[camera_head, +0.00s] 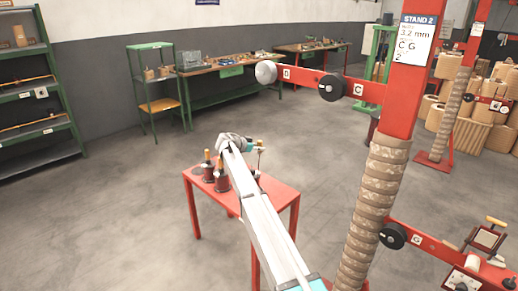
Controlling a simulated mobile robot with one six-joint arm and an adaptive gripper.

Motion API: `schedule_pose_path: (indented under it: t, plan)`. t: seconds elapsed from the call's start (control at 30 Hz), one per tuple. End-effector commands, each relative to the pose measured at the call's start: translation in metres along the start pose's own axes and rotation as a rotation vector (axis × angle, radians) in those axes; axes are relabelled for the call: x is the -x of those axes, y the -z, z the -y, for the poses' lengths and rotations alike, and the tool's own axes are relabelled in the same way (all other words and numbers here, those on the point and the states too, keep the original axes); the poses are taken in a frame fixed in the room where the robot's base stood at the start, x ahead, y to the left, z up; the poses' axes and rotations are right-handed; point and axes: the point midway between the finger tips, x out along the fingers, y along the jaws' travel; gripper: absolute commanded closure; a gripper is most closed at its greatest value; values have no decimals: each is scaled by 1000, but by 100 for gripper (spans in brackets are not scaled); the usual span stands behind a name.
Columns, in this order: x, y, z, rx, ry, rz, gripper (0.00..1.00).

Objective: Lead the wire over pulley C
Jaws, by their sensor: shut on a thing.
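Pulley C (331,87) is a black disc on the red upper arm of the stand, just left of the C label (357,89). My gripper (259,148) is above the right part of the small red table, below and left of pulley C and apart from it. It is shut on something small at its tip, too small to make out. My wrist and arm hide part of the tabletop.
The red post (402,100) carries a STAND 2 sign. A grey pulley (266,72) is at the arm's left end; pulley G (392,236) is lower right. Dark spools (221,182) stand on the red table (282,193). The floor left of it is clear.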

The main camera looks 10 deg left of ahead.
Motion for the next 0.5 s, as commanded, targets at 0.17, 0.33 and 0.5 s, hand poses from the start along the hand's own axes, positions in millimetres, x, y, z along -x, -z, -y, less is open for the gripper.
schedule_pose_path:
  t: [0.17, 0.33, 0.5]
  plan:
    - [0, 0, -1, 0, 0, 0, 100]
    - [0, 3, -2, 0, -1, 0, 100]
    - [3, 15, -10, 0, -1, 0, 100]
